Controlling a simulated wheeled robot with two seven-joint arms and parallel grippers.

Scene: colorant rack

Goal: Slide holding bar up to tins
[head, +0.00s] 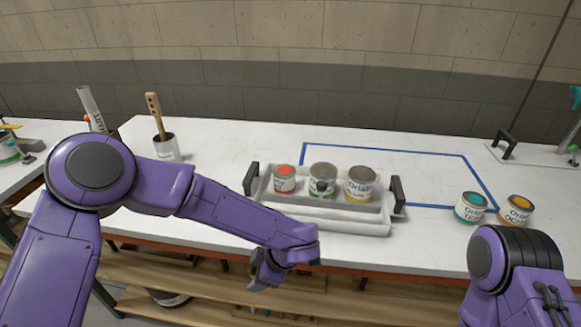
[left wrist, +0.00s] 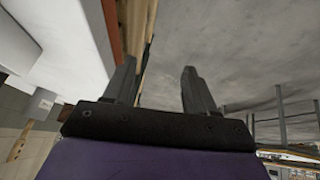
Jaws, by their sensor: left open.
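A pale rack tray with black handles (head: 398,195) stands on the white table. Three tins stand in a row in it: one with a red top (head: 284,178), a middle one with a grey top (head: 322,180) and a yellow-labelled one (head: 360,184). My left gripper (head: 262,278) is open and empty, below and in front of the table's front edge. Its two spread fingers show in the left wrist view (left wrist: 157,78). My right gripper is out of view.
A teal-topped tin (head: 470,207) and a yellow-topped tin (head: 516,211) stand at the table's right. A blue tape outline (head: 400,151) lies behind the rack. A cup with a brush (head: 166,147) stands at the left. Wooden shelves (head: 190,290) lie below the table.

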